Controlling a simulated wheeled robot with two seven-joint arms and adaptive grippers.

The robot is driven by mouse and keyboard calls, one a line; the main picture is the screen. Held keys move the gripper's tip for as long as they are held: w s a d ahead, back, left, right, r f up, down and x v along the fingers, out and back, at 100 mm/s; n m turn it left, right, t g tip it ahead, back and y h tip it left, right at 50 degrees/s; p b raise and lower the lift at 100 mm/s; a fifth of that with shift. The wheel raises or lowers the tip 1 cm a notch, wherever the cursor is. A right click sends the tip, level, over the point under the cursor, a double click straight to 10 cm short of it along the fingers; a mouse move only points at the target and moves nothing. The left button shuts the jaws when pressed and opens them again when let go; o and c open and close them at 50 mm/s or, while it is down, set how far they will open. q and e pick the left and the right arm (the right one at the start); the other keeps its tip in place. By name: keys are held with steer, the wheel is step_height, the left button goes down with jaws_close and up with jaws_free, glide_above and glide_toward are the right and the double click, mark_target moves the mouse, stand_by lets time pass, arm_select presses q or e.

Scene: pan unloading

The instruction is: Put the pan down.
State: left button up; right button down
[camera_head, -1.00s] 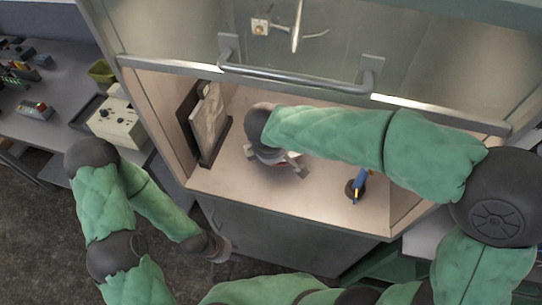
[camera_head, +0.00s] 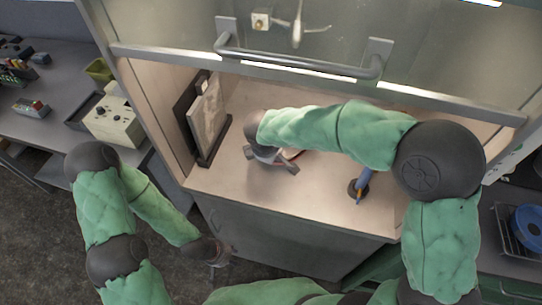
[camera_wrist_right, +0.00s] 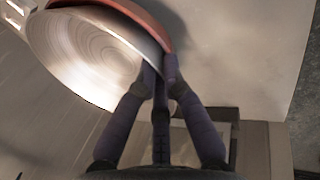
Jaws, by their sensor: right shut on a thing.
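The pan (camera_wrist_right: 92,48) shows in the right wrist view at the upper left, with a shiny round metal inside and a reddish outer wall. My right gripper (camera_wrist_right: 160,72) is shut on the pan's edge, with a finger on each side. In the head view, my right gripper (camera_head: 280,160) is over the cabinet's pale worktop (camera_head: 245,190), and my forearm hides most of the pan. Whether the pan touches the worktop cannot be told. My left gripper (camera_head: 219,262) hangs low in front of the cabinet, away from the pan; its fingers are too small to read.
A framed board (camera_head: 208,120) stands at the worktop's left. A blue round thing (camera_head: 528,222) lies on a rack at far right.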

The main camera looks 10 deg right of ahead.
steer(key=shift+r, duration=0.1)
steer(key=shift+f, duration=0.25)
steer(key=c, duration=1.4)
jaws_free()
steer(key=shift+o, duration=0.2)
steer(key=shift+r, duration=0.15)
steer(key=d+p+v, duration=0.1)
steer(key=p+v, duration=0.1)
steer(key=v, duration=0.4)
steer(key=s+a, duration=0.5)
steer(key=s, duration=0.6)
steer(key=shift+a+f, duration=0.3)
steer(key=shift+f, duration=0.1)
